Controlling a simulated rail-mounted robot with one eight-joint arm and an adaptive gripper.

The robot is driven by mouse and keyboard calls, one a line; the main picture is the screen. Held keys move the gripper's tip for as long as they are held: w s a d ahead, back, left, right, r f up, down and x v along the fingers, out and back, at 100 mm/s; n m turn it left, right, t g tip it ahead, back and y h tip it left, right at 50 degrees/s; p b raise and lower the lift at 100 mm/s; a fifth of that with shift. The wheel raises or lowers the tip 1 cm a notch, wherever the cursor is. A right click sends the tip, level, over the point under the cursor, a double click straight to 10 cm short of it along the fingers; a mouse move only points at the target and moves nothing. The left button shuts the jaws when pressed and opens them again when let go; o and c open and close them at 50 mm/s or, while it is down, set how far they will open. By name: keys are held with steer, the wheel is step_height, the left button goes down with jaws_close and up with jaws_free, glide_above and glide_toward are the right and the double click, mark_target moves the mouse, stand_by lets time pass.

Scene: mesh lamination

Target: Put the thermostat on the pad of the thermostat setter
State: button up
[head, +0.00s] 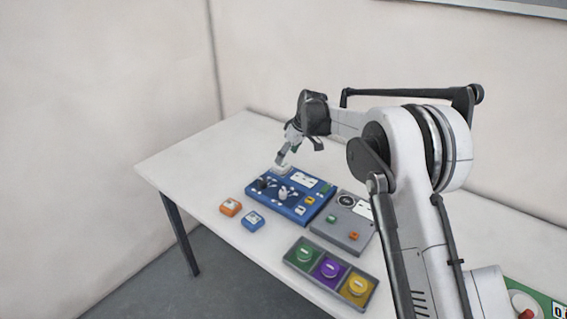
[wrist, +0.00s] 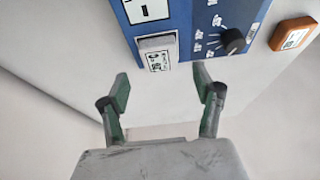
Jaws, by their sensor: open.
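A blue panel (head: 291,196) with black knobs, white displays and small buttons lies on the table; it seems to be the thermostat setter. It also shows at the top of the wrist view (wrist: 185,22). A small grey-white block (wrist: 158,53) with a printed face sits at the panel's edge, and appears as a pale piece (head: 283,169) in the head view. It may be the thermostat; I cannot tell whether it rests on a pad. My gripper (head: 299,153) is open and empty above that end of the panel. In the wrist view, the block is ahead of the spread fingers (wrist: 161,92), apart from them.
An orange box (head: 230,207) and a blue box (head: 252,221) lie left of the panel. A grey device (head: 343,222) stands right of it. A tray (head: 309,281) with green, purple and yellow round pieces is in front. The table's far left (head: 205,155) is clear.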

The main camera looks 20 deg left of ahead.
steer(key=v, duration=0.5)
steer(key=shift+d+r, duration=0.15)
steer(key=shift+r, duration=0.25)
steer(key=s+d+r+m+t+h, duration=0.1)
steer(key=s+d+r+m, duration=0.1)
steer(key=s+d+r, duration=0.55)
steer(key=s+d+r+m+t, duration=0.1)
steer(key=s+d+r+m, duration=0.3)
steer(key=d, duration=0.7)
steer(key=s+d+r+m+t+h, duration=0.1)
steer(key=s+d+r, duration=0.5)
steer(key=d, duration=0.4)
steer(key=s+d+m+t, duration=0.2)
steer(key=s+d+m, duration=0.2)
steer(key=s+d, duration=0.85)
steer(key=s+d+f+m+h, duration=0.1)
steer(key=s+d+f, duration=0.1)
steer(key=s, duration=0.5)
steer(key=s+d+f+m+h, duration=0.1)
steer(key=s+d+f+m, duration=0.1)
steer(key=s+f, duration=0.3)
steer(key=s+d, duration=0.1)
steer(key=s, duration=0.1)
steer(key=shift+s+d+f+t, duration=0.15)
steer(key=shift+s+t, duration=0.2)
steer(key=shift+t, duration=0.05)
steer(key=shift+f, duration=0.1)
